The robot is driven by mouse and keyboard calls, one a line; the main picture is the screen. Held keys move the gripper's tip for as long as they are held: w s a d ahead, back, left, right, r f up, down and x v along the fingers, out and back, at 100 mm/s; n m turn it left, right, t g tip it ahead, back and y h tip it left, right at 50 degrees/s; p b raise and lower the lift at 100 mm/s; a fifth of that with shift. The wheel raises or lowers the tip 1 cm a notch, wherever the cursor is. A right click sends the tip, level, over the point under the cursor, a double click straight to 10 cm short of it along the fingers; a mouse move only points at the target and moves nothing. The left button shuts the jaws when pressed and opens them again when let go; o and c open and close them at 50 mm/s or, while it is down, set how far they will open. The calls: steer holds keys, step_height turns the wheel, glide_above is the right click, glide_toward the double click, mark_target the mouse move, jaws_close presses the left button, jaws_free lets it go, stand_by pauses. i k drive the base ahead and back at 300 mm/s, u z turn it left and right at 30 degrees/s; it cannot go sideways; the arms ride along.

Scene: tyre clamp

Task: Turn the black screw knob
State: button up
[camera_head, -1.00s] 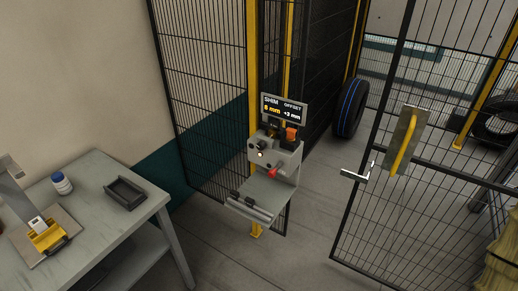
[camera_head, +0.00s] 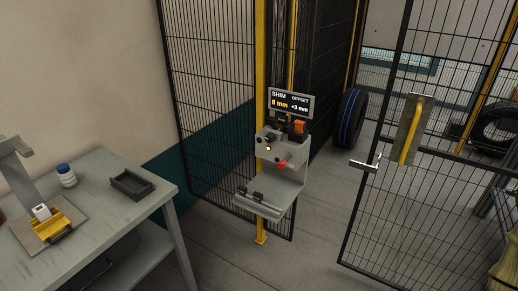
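A grey clamp station (camera_head: 278,150) is fixed to a yellow post at the mesh fence, near the middle of the view. Its face carries small dark round parts, a lit white spot, an orange part (camera_head: 299,127) and a red part (camera_head: 283,163). Dark fittings (camera_head: 258,196) sit on its lower grey shelf (camera_head: 270,210). I cannot tell at this size which dark part is the black screw knob. My gripper is not in view.
A grey table (camera_head: 120,215) at left holds a black tray (camera_head: 132,185), a white bottle with a blue cap (camera_head: 66,175) and a yellow fixture (camera_head: 55,226). A mesh gate (camera_head: 400,220) stands right; floor between is clear.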

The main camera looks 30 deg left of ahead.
mark_target(270, 138)
steer(key=u, duration=0.1)
steer(key=k, duration=0.15)
steer(key=z, duration=0.8)
steer(key=i, duration=0.7)
steer(key=u, duration=2.95)
